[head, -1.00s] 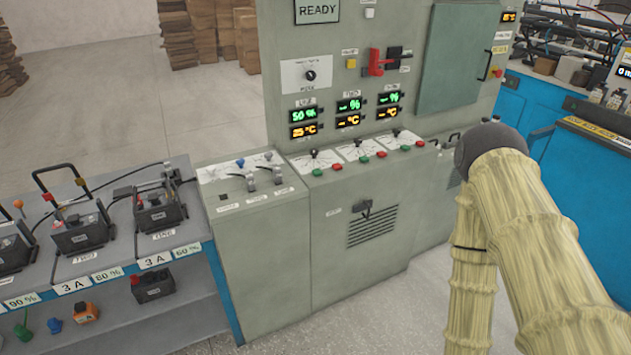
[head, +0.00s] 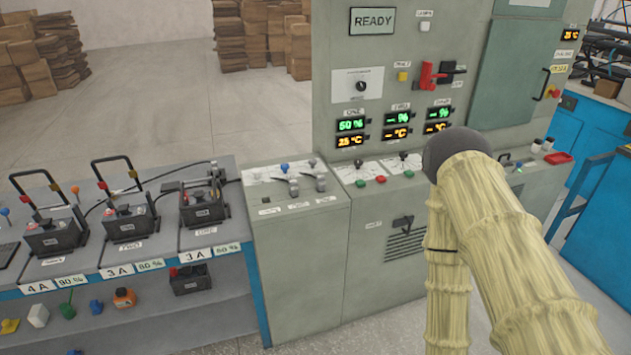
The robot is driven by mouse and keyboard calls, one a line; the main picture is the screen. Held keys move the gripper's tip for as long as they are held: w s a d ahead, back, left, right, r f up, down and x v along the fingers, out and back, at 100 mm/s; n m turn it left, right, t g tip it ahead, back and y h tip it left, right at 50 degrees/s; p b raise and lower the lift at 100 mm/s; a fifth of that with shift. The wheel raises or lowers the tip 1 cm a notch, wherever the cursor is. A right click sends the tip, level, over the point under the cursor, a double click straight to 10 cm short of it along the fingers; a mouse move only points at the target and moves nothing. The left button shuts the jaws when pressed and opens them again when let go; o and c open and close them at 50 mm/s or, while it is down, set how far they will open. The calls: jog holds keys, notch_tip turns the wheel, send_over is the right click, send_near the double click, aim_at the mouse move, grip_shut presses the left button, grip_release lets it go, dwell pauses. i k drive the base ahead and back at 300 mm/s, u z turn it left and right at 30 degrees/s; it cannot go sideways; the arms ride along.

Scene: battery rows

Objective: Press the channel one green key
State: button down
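The channel one green key (head: 361,183) is a small round green button on the sloped desk of the grey cabinet, at its left end. A red key (head: 381,179) sits just right of it, and another green key (head: 409,174) is further right. A black knob on a pale dial (head: 358,165) stands just behind the channel one keys. The displays under the label ONE, above, read 50 % (head: 351,124) and 25 °C (head: 351,140). My arm, in a pale yellow sleeve with a dark round joint, covers the keys further right. My gripper is not in view.
A lower grey cabinet with levers (head: 287,184) adjoins on the left. Left of it, a bench (head: 160,245) carries several dark batteries. A red lever (head: 428,76) projects from the upright panel. Clear floor lies behind the bench; a blue machine (head: 597,125) stands at right.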

aim_at(360, 183)
jog(key=u, duration=1.6)
jog(key=i, duration=1.6)
jog(key=z, duration=2.15)
